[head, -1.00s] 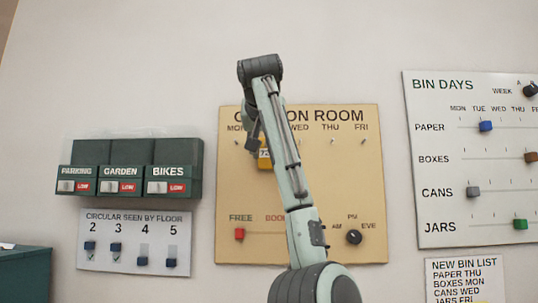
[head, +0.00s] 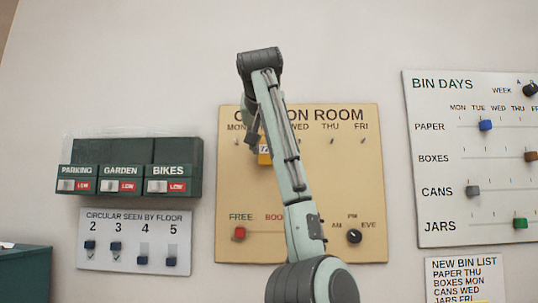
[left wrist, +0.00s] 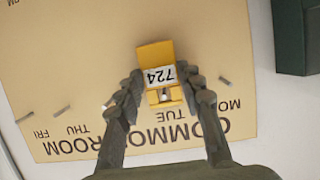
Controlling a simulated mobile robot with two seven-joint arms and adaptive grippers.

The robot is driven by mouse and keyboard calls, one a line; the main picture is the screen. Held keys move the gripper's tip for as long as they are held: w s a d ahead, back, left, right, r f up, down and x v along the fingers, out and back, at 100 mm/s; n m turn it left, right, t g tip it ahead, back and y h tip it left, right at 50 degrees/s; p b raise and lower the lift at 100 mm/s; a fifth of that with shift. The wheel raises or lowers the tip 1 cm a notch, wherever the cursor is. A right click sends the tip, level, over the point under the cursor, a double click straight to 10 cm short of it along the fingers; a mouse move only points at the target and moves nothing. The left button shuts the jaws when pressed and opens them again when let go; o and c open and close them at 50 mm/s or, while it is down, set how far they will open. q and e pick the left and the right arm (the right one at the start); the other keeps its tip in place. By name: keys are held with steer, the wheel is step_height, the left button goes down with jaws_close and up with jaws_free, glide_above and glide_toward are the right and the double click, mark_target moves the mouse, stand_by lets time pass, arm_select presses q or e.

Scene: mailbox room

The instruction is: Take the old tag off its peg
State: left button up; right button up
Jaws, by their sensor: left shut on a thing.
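The yellow tag (left wrist: 155,54), marked 724, is at the TUE column of the tan COMMON ROOM board (left wrist: 60,60). In the left wrist view, which is upside down, my left gripper (left wrist: 165,95) is shut on the tag's sides. A grey metal peg end (left wrist: 166,97) shows in the tag's opening; how far the peg goes through it I cannot tell. In the head view the tag (head: 264,157) is partly hidden by my left arm, and the gripper (head: 254,138) is mostly hidden too. My right gripper is not in view.
Bare pegs show at THU (head: 332,141) and FRI (head: 363,141). Below are a red slider (head: 239,233) and a black knob (head: 354,236). Dark green boxes (head: 128,165) are left of the board, and the white BIN DAYS board (head: 450,110) is to the right.

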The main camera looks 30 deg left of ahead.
arm_select(q)
steer(key=shift+s+d+b, duration=0.35)
steer(key=shift+s+d, duration=0.15)
steer(key=shift+s, duration=0.4)
steer(key=shift+s+d, duration=0.1)
steer(key=shift+s, duration=0.05)
steer(key=s+d+b, duration=0.2)
steer(key=s+d, duration=0.1)
steer(key=s, duration=0.3)
steer(key=shift+d+b, duration=0.35)
